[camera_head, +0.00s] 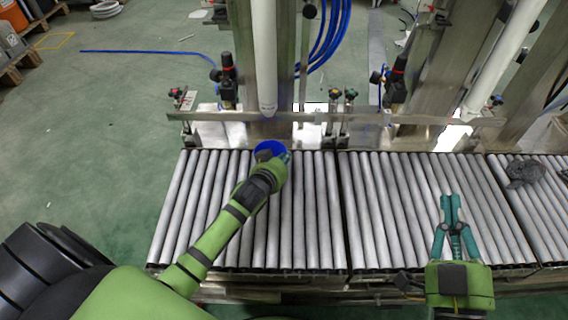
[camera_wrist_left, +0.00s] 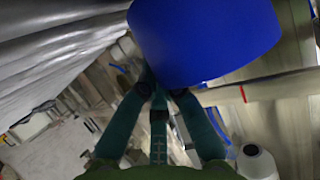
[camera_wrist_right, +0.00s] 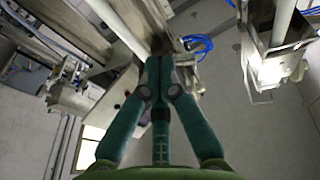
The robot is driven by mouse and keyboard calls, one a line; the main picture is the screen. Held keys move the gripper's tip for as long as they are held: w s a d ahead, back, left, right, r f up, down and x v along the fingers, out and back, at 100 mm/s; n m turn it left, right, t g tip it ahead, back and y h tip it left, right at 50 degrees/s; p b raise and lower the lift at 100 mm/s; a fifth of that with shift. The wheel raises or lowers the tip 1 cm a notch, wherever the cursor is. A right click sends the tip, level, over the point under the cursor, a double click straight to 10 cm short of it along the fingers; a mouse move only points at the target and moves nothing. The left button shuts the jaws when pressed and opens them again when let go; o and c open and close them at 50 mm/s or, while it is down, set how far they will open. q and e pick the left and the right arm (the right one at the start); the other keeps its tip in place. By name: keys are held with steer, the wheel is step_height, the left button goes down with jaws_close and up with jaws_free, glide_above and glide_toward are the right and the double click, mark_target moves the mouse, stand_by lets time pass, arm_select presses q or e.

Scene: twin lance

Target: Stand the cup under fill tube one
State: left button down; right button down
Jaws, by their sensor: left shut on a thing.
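The blue cup (camera_head: 268,147) is at the back edge of the roller conveyor, just below and in front of the tip of the left white fill tube (camera_head: 263,60). It fills the upper part of the left wrist view (camera_wrist_left: 205,38). My left gripper (camera_head: 283,157) is shut on the cup from its near right side and hides part of it; its fingers also show in the left wrist view (camera_wrist_left: 163,90). Whether the cup's base touches the rollers is hidden. My right gripper (camera_head: 450,207) is empty above the right rollers, its fingertips together in the right wrist view (camera_wrist_right: 159,62).
A second white tube (camera_head: 505,60) slants down at the right. The roller conveyor (camera_head: 320,220) is mostly bare, with a dark grey crumpled thing (camera_head: 523,172) at the far right. A metal rail (camera_head: 350,118) with valves and posts runs along the back.

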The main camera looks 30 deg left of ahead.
arm_select(q)
steer(key=shift+f, duration=0.55)
arm_select(e)
steer(key=shift+n+t+y, duration=0.4)
steer(key=shift+t+y, duration=0.5)
steer(key=shift+s+a+r, duration=0.1)
steer(key=shift+s+r, duration=0.15)
steer(key=shift+r, duration=0.35)
steer(key=shift+s+a+r, duration=0.15)
steer(key=shift+s+r, duration=0.15)
steer(key=shift+r, duration=0.3)
steer(key=shift+s+a+r, duration=0.1)
steer(key=shift+s+r, duration=0.15)
steer(key=shift+r, duration=0.35)
arm_select(q)
steer(key=shift+f, duration=0.1)
steer(key=c, duration=1.4)
jaws_free()
arm_select(e)
steer(key=shift+s+r, duration=0.1)
steer(key=shift+r, duration=0.15)
